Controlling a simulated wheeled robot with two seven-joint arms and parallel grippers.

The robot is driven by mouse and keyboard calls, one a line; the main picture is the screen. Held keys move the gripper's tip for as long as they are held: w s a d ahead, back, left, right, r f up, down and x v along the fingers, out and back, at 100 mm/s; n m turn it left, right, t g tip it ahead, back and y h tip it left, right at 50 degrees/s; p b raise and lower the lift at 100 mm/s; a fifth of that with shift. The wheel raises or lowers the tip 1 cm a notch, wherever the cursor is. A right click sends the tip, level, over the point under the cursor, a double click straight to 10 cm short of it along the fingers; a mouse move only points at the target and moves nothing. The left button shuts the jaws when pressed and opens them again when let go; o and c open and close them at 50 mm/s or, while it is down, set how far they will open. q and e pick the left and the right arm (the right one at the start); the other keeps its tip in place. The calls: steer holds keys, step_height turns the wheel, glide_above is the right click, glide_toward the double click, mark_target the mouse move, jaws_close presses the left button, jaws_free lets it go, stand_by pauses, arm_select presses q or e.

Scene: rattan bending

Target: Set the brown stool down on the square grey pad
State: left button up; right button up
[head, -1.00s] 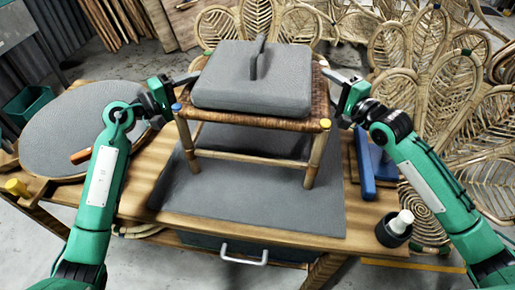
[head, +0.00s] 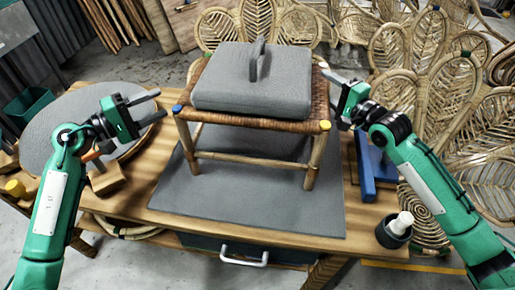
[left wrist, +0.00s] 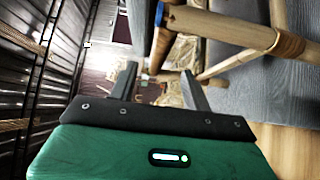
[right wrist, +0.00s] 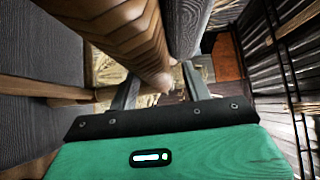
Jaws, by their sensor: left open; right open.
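The brown stool (head: 252,160), with a woven seat, stands upright on the square grey pad (head: 245,205). Its front legs meet the pad. A grey cushion (head: 250,85) with an upright strap lies on the seat. My left gripper (head: 158,106) is open and empty, apart from the stool on its left. The stool's frame shows beyond its fingers in the left wrist view (left wrist: 225,28). My right gripper (head: 338,98) is open close beside the stool's right side.
A round grey board (head: 60,125) lies on the table's left, with a wooden block (head: 106,178) by it. A blue tool (head: 366,165) and a dark cup with a white-topped bottle (head: 396,230) are on the right. Rattan panels (head: 450,110) stand behind.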

arm_select(q)
steer(key=shift+s+a, duration=0.25)
steer(key=shift+a, duration=0.15)
arm_select(e)
steer(key=v, duration=1.2)
arm_select(q)
steer(key=s+a+b, duration=0.1)
steer(key=a+b, duration=0.4)
steer(key=a, duration=0.1)
steer(key=shift+s+b, duration=0.25)
steer(key=shift+b, duration=0.15)
arm_select(e)
step_height(320, 180, down, 6)
steer(key=shift+r, duration=0.1)
arm_select(q)
steer(key=shift+d, duration=0.1)
